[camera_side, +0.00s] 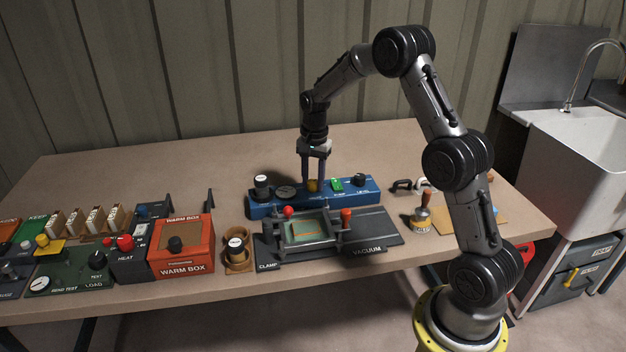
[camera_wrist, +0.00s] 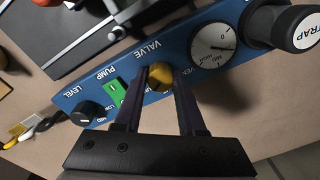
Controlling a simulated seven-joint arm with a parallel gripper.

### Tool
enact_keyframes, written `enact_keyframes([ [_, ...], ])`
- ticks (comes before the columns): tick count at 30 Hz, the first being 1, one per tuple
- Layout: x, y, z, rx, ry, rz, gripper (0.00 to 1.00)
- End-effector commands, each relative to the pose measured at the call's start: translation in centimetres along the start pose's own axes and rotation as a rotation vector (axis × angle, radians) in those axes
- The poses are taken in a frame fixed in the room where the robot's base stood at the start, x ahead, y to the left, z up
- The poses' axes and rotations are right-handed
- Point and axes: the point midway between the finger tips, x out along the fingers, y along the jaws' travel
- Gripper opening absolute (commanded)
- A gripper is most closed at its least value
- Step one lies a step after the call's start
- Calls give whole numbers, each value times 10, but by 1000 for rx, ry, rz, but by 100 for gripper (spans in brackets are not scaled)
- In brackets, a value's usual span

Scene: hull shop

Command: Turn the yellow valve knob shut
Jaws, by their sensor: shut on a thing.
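The yellow valve knob (camera_wrist: 160,77) sits on the blue panel (camera_wrist: 185,40), under the word VALVE, between the gauge and the green pump switch. In the side view the knob (camera_side: 313,186) shows low between my fingers. My gripper (camera_side: 314,181) points straight down at the panel. In the wrist view its two dark fingers (camera_wrist: 160,85) stand on either side of the knob, shut on it. The knob's lower part is partly hidden, and I cannot tell its exact turn angle.
On the panel are a gauge (camera_wrist: 213,45), a black trap jar (camera_wrist: 285,25), a green switch (camera_wrist: 116,92) and a black level knob (camera_wrist: 87,113). In front stands the clamp and vacuum fixture (camera_side: 372,234) with red handles. Behind the panel the bench (camera_side: 200,160) is clear.

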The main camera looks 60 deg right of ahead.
Motion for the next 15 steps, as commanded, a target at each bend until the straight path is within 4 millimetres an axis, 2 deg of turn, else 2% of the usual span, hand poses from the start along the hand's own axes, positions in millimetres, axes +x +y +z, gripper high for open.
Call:
enact_keyframes([
  [8,-1,0,0,-32,0,-1,0],
  [15,-1,0,-1,-160,-3,-1,0],
])
